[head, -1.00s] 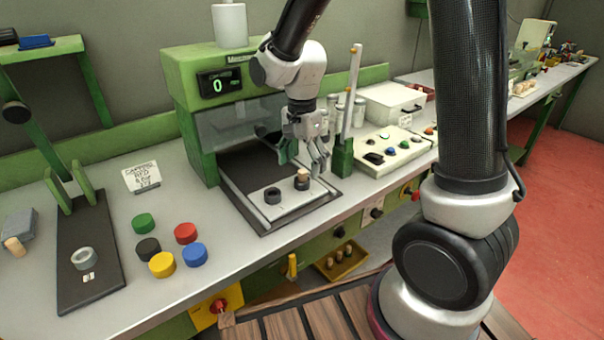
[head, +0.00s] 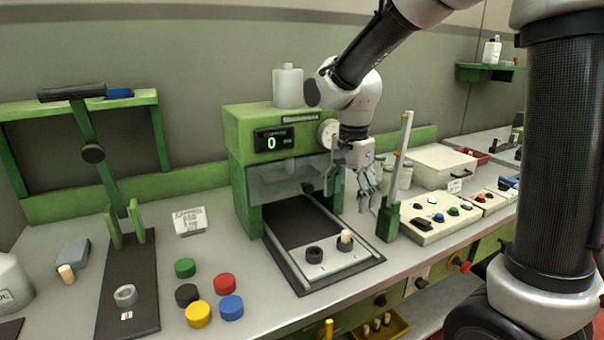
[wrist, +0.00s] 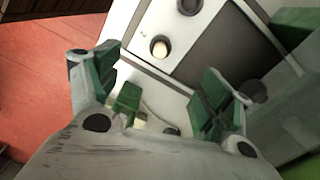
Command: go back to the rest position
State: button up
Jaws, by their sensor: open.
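My gripper (head: 351,186) hangs open and empty in the head view, above the bench between the green machine (head: 262,160) and the post with the green base (head: 389,220). In the wrist view its green-padded fingers (wrist: 160,92) are spread wide with nothing between them. A cork stopper (head: 346,236) stands upright in a dark ring holder on the machine's pale plate (head: 330,262), below my gripper. It also shows in the wrist view (wrist: 160,48). An empty dark ring (head: 314,254) sits to its left.
Several coloured caps, one of them red (head: 224,284), lie on the bench at left. A green lever press (head: 130,285) stands farther left. The button panel (head: 440,215) and a white box (head: 442,165) are to the right of my gripper. The tall post is close beside it.

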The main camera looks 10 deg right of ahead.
jog(key=s+d+r+n+t, duration=0.2)
jog(key=s+d+r+n, duration=0.2)
jog(key=s+d, duration=0.3)
jog(key=s+d+r+n+t, duration=0.2)
jog(key=s+d+r+n, duration=0.2)
jog(key=s+d+n, duration=0.3)
jog(key=s+d, duration=0.1)
jog(key=s, duration=0.4)
jog(key=shift+r, duration=0.15)
dwell(0.7)
